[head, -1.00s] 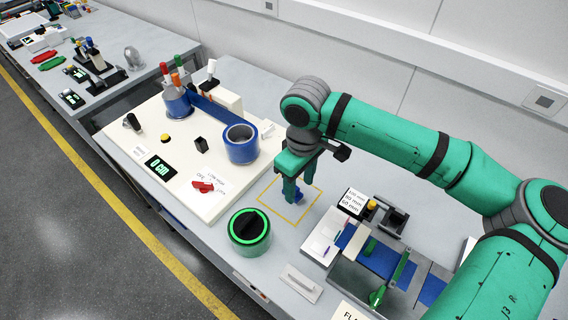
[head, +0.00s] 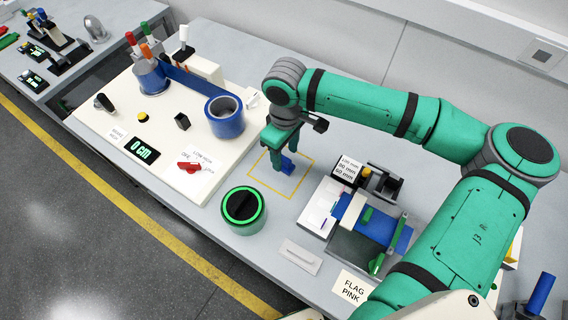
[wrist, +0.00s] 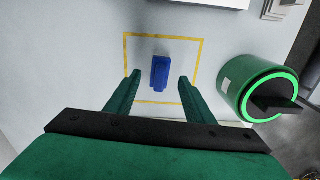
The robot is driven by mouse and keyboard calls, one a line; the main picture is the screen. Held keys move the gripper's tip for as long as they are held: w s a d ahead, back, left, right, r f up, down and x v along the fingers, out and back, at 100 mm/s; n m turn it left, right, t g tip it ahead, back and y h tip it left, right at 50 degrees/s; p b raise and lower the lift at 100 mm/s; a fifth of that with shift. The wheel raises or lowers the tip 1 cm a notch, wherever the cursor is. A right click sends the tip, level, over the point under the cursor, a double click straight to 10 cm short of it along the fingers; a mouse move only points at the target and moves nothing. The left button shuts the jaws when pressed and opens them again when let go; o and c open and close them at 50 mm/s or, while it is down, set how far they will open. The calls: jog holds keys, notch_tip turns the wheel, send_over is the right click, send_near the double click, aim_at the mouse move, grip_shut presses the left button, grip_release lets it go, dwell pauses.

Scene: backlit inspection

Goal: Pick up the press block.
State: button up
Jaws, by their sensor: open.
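A small blue block, which I take to be the press block (head: 288,165), sits inside the yellow square outline on the grey bench. In the wrist view the blue block (wrist: 160,72) lies between the lines of my two fingers, just ahead of the fingertips, with a clear gap on each side. My gripper (head: 277,164) is open and points down over the yellow square. In the wrist view its two fingers (wrist: 160,76) are apart with nothing between them held. In the head view the fingers partly cover the block.
A green round container with a black handle (head: 243,208) stands left of the square. A white panel (head: 165,165) with a blue tape roll (head: 225,121) lies behind it. A blue-topped fixture (head: 380,222) stands to the right. A white sign (head: 350,286) is in front.

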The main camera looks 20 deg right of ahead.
aim_at(286, 158)
notch_tip(286, 158, down, 4)
jog(key=shift+w+a, duration=0.1)
jog(key=shift+w, duration=0.15)
jog(key=c, duration=0.6)
jog(key=shift+a, duration=0.25)
jog(key=c, duration=0.6)
jog(key=shift+o, duration=0.2)
jog(key=shift+d, duration=0.35)
jog(key=shift+s+d+r, duration=0.15)
jog(key=shift+s+r, duration=0.05)
jog(key=shift+s, duration=0.05)
jog(key=r, duration=0.9)
jog(key=shift+a+r, duration=0.25)
jog(key=shift+r, duration=0.15)
